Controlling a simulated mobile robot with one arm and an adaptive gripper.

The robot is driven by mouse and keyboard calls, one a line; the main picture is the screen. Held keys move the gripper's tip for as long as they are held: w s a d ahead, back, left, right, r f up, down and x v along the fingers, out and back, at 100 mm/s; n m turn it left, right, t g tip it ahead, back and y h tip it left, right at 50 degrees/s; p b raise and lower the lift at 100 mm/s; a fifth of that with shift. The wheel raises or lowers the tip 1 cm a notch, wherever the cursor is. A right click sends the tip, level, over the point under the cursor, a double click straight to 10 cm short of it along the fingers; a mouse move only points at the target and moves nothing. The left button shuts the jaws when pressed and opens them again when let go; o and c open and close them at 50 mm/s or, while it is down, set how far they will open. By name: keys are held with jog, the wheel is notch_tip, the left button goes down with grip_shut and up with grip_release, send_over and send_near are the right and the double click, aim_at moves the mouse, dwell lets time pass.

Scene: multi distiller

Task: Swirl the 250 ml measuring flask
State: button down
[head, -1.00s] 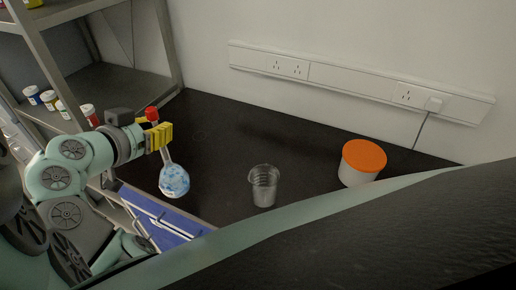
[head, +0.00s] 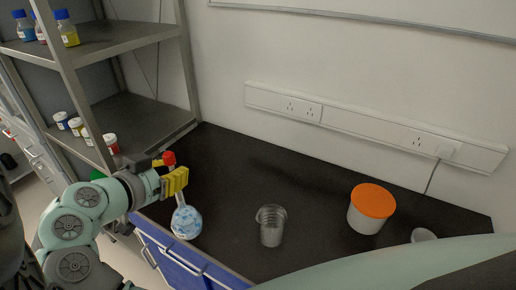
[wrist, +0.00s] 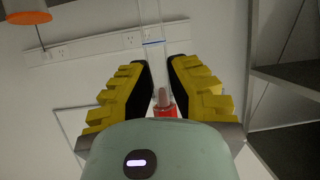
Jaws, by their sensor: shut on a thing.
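The measuring flask (head: 186,223) has a round clear bulb with pale blue and white contents, a thin neck and a red cap. My gripper (head: 178,182) has yellow fingers and is shut on the flask's neck, just below the cap. The bulb hangs down, slightly tilted, near the left end of the black bench; I cannot tell whether it touches the bench top. In the wrist view the clear neck (wrist: 153,35) with its blue line runs between the fingers (wrist: 160,80), and the red cap shows below. Any volume marking is too small to read.
A clear beaker (head: 270,228) stands on the black bench (head: 325,190) to the right of the flask. A white tub with an orange lid (head: 372,203) stands farther right. A metal shelf (head: 120,42) with small bottles rises at left. Bench between flask and beaker is clear.

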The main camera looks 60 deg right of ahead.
jog(key=shift+r+b+x, duration=0.2)
jog(key=shift+b+x, duration=0.55)
jog(key=shift+x, duration=0.3)
jog(key=w+a+p, duration=0.2)
jog(key=w+p, duration=0.1)
jog(key=w, duration=0.1)
jog(key=s+p, duration=0.1)
jog(key=p, duration=0.1)
jog(key=s+p, duration=0.2)
jog(key=p, duration=0.1)
jog(key=s+d+r+p, duration=0.1)
jog(key=p, duration=0.1)
jog(key=shift+s+d+r+p, duration=0.1)
jog(key=shift+s+d+p, duration=0.05)
jog(key=shift+s+p, duration=0.15)
jog(key=w, duration=0.1)
jog(key=w+d+f+p, duration=0.1)
jog(key=w, duration=0.1)
jog(key=shift+d+f, duration=0.15)
jog(key=shift+d, duration=0.05)
jog(key=s+a+b, duration=0.1)
jog(key=b, duration=0.3)
jog(key=s+a+b, duration=0.1)
jog(key=a+b, duration=0.1)
jog(key=b, duration=0.1)
jog(key=shift+s+a+b, duration=0.15)
jog(key=shift+b, duration=0.2)
jog(key=shift+w+a+r, duration=0.1)
jog(key=shift+w+r, duration=0.15)
